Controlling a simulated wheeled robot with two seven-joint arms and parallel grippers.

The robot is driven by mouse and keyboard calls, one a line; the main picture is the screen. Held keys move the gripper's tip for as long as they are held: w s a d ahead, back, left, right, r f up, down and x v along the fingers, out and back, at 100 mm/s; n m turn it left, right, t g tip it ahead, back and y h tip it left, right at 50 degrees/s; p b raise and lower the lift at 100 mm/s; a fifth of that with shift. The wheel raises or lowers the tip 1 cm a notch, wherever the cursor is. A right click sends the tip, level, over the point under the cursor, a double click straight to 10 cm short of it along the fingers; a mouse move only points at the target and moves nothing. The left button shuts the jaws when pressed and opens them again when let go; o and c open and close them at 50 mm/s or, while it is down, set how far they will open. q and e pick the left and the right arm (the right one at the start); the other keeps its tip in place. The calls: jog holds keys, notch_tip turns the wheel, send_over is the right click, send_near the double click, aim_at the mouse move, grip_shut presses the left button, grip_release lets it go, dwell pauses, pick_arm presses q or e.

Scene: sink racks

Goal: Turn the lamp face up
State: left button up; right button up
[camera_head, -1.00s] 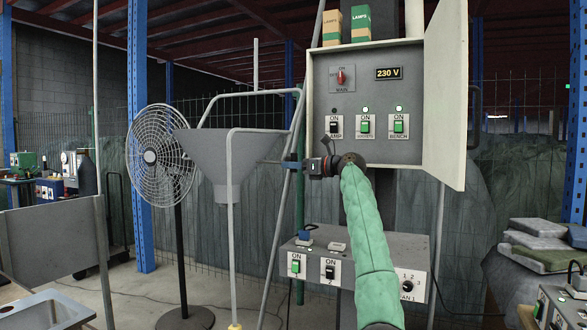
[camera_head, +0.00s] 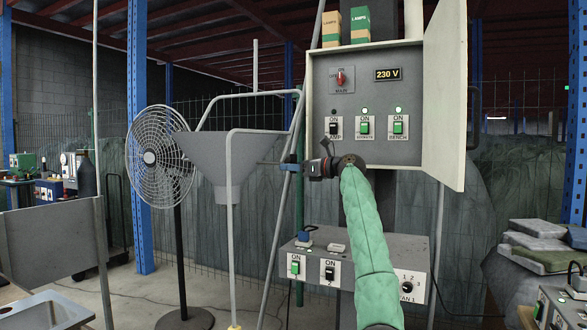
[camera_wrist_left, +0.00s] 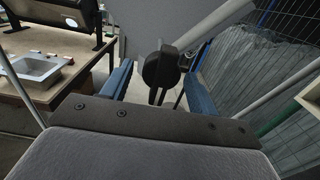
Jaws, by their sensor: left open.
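The lamp shade (camera_head: 225,155) is a grey cone on a pale tube frame in the head view, with its wide end up and its narrow neck down. Its inside is hidden from this height. My left gripper (camera_head: 284,160), at the end of a green-sleeved arm, is just right of the shade. A thin dark rod shows between gripper and shade. In the left wrist view my blue fingers (camera_wrist_left: 157,88) are apart, with a black knob (camera_wrist_left: 160,68) in the gap between them; contact cannot be told. My right gripper is out of view.
A fan (camera_head: 160,157) stands left of the shade. Behind my arm are an open electrical cabinet (camera_head: 350,110) with switches and a lower switch box (camera_head: 365,265). A sink (camera_head: 45,312) is at the front left. Pale tubes pass close to my gripper.

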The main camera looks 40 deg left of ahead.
pick_arm(q)
jog(key=shift+d, duration=0.1)
jog(key=v, duration=0.7)
jog(key=shift+w+d, duration=0.15)
jog(key=shift+d, duration=0.15)
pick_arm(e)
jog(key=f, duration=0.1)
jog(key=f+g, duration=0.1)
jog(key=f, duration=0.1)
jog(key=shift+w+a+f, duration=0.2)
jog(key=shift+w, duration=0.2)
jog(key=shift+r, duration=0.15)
